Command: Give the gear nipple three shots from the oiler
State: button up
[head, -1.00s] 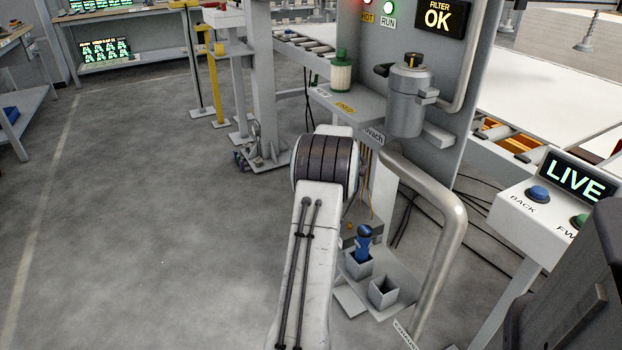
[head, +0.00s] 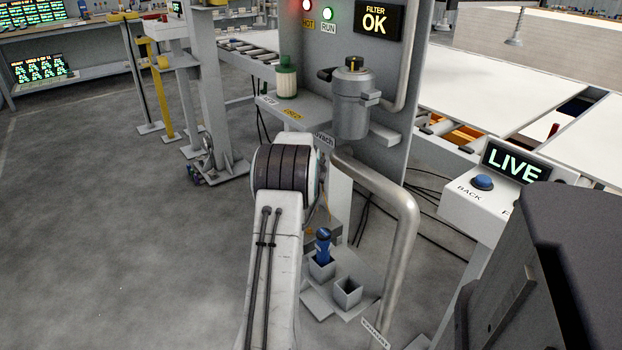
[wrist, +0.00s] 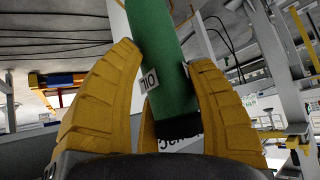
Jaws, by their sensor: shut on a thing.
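The oiler (wrist: 170,75), a green cylinder with a dark end and a small white label, shows in the wrist view. It slants between the yellow fingers of my gripper (wrist: 165,105), which are shut on it. The oiler's upper end runs out of the picture, and its tip is not visible. In the head view my arm hides the gripper and the oiler. I cannot make out the gear nipple in either view.
A grey panel (head: 422,75) carries a metal canister (head: 352,105), and a shelf beside it holds a green-and-cream filter (head: 287,78). A bent pipe (head: 402,230), a blue-handled tool (head: 323,243) in a box and a button console (head: 455,208) stand near. Floor at left is clear.

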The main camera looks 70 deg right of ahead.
jog(key=shift+f+b, duration=1.05)
jog(key=shift+f, duration=1.15)
jog(key=shift+w+a, duration=0.15)
jog(key=shift+f+b, duration=0.7)
jog(key=shift+b, duration=0.2)
jog(key=shift+r, duration=0.15)
jog(key=shift+r+p, duration=0.3)
jog(key=shift+r, duration=0.15)
jog(key=shift+f+b, duration=0.55)
jog(key=shift+f, duration=0.1)
jog(key=shift+r, duration=0.25)
dwell(0.4)
